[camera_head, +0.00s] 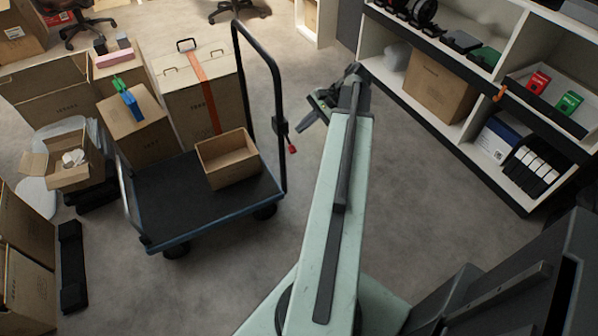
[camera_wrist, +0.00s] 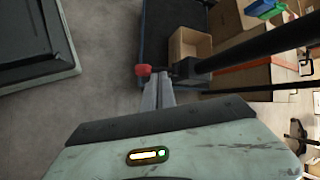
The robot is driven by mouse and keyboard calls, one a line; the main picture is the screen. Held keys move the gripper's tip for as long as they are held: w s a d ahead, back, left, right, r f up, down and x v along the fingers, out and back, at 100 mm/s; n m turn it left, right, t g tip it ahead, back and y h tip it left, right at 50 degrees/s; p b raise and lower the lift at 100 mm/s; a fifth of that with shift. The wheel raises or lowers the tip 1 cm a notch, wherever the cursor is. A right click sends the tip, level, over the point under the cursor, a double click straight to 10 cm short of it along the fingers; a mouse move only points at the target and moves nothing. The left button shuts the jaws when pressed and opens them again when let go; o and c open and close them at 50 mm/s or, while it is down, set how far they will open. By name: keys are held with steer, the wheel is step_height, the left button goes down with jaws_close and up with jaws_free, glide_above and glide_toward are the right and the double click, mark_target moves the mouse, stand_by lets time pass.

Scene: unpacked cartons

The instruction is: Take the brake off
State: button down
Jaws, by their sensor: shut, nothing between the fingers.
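The flatbed cart (camera_head: 185,205) has a black deck and a tall dark push handle (camera_head: 277,85). The brake is a short dark lever (camera_head: 284,135) on the handle's right post, ending in a red knob (camera_head: 292,149). In the head view the lever slants down to the right. The red knob also shows in the wrist view (camera_wrist: 143,70), just left of my fingertips. My gripper (camera_head: 305,124) is shut and empty, right of the lever in the head view. In the wrist view its fingers (camera_wrist: 160,78) appear close to the knob; I cannot tell whether they touch.
An open carton (camera_head: 228,159) sits on the cart deck. A white shelf unit (camera_head: 450,130) stands at right. The floor between cart and shelf is clear.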

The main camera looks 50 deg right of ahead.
mark_target(289, 142)
steer(key=s+d+f+m+t+b, duration=0.1)
steer(key=s+d+f+m+b, duration=0.1)
steer(key=s+d+f+b, duration=0.1)
steer(key=shift+s+d+f+t, duration=0.3)
steer(key=shift+s+d+f, duration=0.4)
steer(key=shift+s+d, duration=0.45)
steer(key=shift+w, duration=0.1)
steer(key=f+b+x, duration=0.1)
steer(key=b+x, duration=0.7)
steer(key=x, duration=0.3)
steer(key=r+p, duration=0.1)
steer(key=a+r+p, duration=0.1)
steer(key=r, duration=0.1)
steer(key=s+a+r+p, duration=0.1)
steer(key=shift+s+r+p, duration=0.15)
steer(key=shift+r+p, duration=0.05)
steer(key=shift+p, duration=0.15)
